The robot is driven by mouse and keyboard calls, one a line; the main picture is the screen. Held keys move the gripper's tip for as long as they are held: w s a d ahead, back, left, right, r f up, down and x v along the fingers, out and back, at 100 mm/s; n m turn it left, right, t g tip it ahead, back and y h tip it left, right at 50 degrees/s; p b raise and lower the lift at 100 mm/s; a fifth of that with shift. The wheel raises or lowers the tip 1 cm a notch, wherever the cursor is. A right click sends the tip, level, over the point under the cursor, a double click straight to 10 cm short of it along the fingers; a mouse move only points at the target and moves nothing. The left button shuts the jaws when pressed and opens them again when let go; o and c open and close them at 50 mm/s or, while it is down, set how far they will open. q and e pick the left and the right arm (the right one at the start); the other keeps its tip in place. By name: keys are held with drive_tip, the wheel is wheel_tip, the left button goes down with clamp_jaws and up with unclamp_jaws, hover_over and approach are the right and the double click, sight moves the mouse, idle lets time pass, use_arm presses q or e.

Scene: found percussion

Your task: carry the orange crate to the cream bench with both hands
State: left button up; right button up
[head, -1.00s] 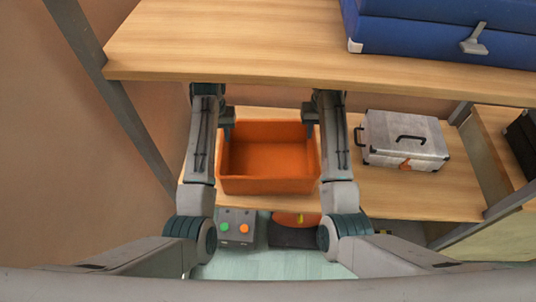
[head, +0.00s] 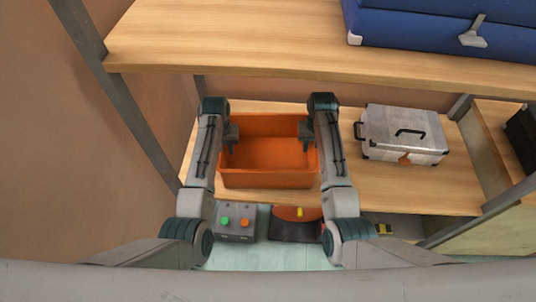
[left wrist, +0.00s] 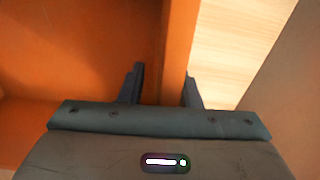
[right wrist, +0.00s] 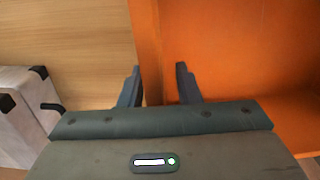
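The orange crate (head: 268,180) sits upright and looks empty on the lower wooden shelf in the head view. My left gripper (head: 232,140) is at its left side wall and my right gripper (head: 305,138) at its right side wall. In the left wrist view, the open fingers stand on either side of the crate wall (left wrist: 178,45), with a gap to the inner finger. In the right wrist view, the open fingers likewise straddle the wall (right wrist: 146,40), with a gap to the inner finger. I cannot make out the cream bench for certain.
An upper shelf (head: 250,45) with a blue case (head: 430,35) overhangs behind the crate. A white metal case (head: 400,135) stands to the right on the crate's shelf (head: 400,190). A grey button box (head: 236,222) and a dark box with an orange top (head: 296,222) lie in front, below.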

use_arm(q)
drive_tip(key=shift+f, duration=0.2)
use_arm(e)
drive_tip(key=shift+f, duration=0.2)
use_arm(q)
clamp_jaws()
use_arm(e)
clamp_jaws()
idle(1.0)
